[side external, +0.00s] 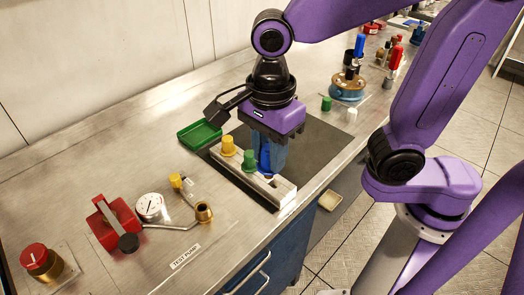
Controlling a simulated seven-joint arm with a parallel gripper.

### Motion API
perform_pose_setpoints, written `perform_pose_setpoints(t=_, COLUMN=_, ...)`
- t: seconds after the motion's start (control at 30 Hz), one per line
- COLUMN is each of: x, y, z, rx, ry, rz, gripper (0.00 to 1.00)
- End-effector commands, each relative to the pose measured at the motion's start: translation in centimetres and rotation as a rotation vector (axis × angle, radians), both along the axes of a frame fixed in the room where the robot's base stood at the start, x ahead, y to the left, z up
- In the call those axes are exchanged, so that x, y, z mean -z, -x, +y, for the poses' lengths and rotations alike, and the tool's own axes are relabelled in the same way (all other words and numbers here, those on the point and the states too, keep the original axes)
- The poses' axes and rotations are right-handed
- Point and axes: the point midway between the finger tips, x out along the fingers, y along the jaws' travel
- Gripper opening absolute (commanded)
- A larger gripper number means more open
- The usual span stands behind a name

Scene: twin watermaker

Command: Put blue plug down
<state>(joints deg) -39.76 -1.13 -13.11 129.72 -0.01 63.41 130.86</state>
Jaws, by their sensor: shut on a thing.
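My gripper (268,150) points down over a pale block (281,191) on the bench and is shut on the blue plug (265,160). The plug is largely covered by the fingers. Its lower end is at the right part of the block, but I cannot tell whether it is seated in the block or just above it. A yellow plug (228,145) and a green plug (249,159) stand upright in the block, to the left of my gripper.
A green tray (199,135) lies behind the block on the left. A red-handled valve (115,222), a gauge (149,206) and a bent pipe (180,222) lie at the front left. A dark mat (325,150) is clear right of the block.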

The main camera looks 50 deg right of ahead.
Motion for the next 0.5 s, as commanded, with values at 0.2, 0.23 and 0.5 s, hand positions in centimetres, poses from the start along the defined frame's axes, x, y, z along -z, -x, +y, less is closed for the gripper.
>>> perform_pose_setpoints(t=0.2, x=0.0, y=0.0, z=0.0, rx=0.0, ry=0.0, rz=0.0, gripper=0.26)
perform_pose_setpoints(t=0.23, x=0.0, y=0.0, z=0.0, rx=0.0, ry=0.0, rz=0.0, gripper=0.16)
perform_pose_setpoints(t=0.5, x=-0.1, y=-1.1, z=-0.2, rx=0.005, ry=0.0, rz=0.0, gripper=0.0)
